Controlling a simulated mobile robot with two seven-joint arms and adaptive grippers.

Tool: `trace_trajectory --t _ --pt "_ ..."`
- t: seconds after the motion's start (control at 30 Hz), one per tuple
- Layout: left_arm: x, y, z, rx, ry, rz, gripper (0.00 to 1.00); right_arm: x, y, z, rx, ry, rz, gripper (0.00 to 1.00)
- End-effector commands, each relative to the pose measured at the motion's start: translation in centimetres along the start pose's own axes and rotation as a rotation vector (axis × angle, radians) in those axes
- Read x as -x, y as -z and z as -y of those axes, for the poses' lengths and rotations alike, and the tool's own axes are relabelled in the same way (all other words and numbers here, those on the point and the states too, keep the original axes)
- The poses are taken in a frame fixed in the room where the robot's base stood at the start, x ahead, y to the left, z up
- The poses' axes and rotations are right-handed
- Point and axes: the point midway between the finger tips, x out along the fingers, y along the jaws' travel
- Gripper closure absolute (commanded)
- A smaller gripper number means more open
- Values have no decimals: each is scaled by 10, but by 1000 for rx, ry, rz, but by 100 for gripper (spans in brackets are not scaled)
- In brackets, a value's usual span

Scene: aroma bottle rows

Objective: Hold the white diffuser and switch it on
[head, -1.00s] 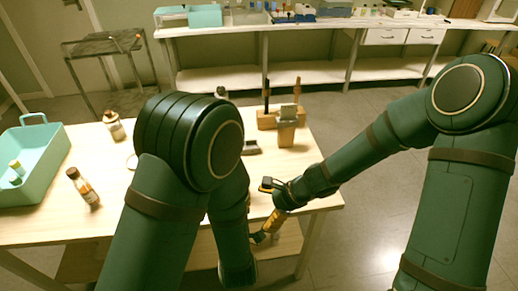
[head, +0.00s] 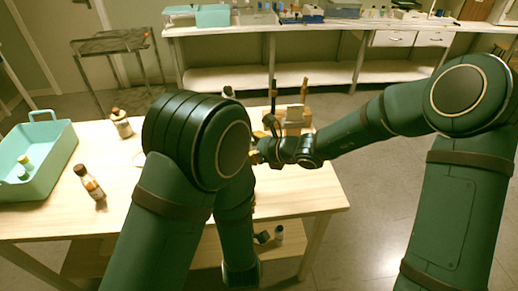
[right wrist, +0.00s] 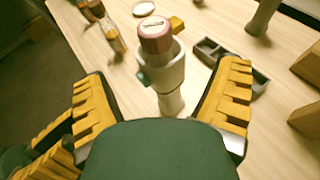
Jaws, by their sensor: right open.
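The white diffuser (right wrist: 167,72) stands on the table in the right wrist view, with a reddish-brown faceted top, a pale lettered disc on it and a small teal part on its left side. My right gripper (right wrist: 165,88) is open, its yellow fingers on either side of the diffuser with gaps visible. In the head view the right gripper (head: 260,151) is over the table's right part, partly behind my left arm. The diffuser is hidden there.
Wooden blocks (right wrist: 306,120) and a dark compartment tray (right wrist: 258,84) lie right of the diffuser in the wrist view.

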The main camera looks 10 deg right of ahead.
Motion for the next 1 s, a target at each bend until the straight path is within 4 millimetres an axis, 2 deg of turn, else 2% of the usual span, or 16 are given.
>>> trace_trajectory --t 0.03,0.2,0.4,0.6,0.87,0.97,1.0 --pt "0 0 0 0 0 0 54 -11 0 -1 1 -4 0 11" --pt "0 0 0 0 0 0 54 -40 0 -1 2 -3 -1 11" --pt "0 0 0 0 0 0 54 -65 1 0 2 -1 -2 11" --pt "0 0 0 0 0 0 54 -74 0 0 2 0 -2 11" --pt "0 0 0 0 0 0 54 -75 0 0 2 0 -2 11" --pt "0 0 0 0 0 0 54 -75 0 0 2 0 -2 41" --pt "0 0 0 0 0 0 54 -75 0 0 2 0 -2 55"
